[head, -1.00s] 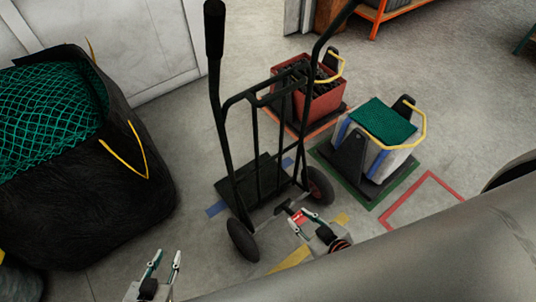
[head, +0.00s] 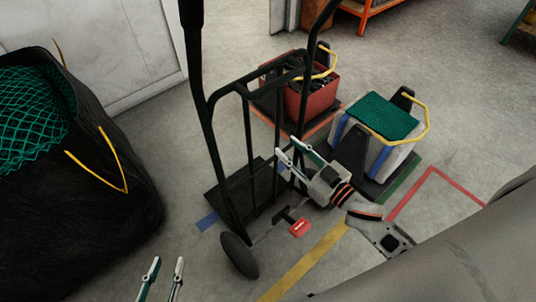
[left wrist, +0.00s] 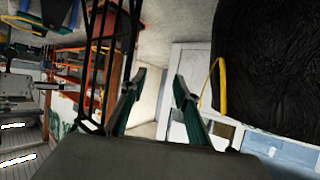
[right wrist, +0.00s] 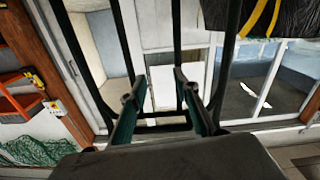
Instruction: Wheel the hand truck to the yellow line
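The black hand truck (head: 250,178) stands upright in the middle of the head view, its two handles rising past the top edge. Its left wheel (head: 239,256) and a red pedal (head: 300,228) low at the back show; my right arm hides the right wheel. The yellow line (head: 306,261) runs along the floor just right of the left wheel. My right gripper (head: 293,153) is open and empty beside the truck's right upright; whether it touches is unclear. Truck bars also show in the right wrist view (right wrist: 75,60). My left gripper (head: 165,268) is open and empty, low and left of the truck.
A large black bag (head: 75,185) with green net stands at the left. A red crate (head: 310,97) and a grey bin with green netting (head: 380,118) stand behind the truck at right. Blue tape (head: 207,221) and a red outline (head: 433,170) mark the floor.

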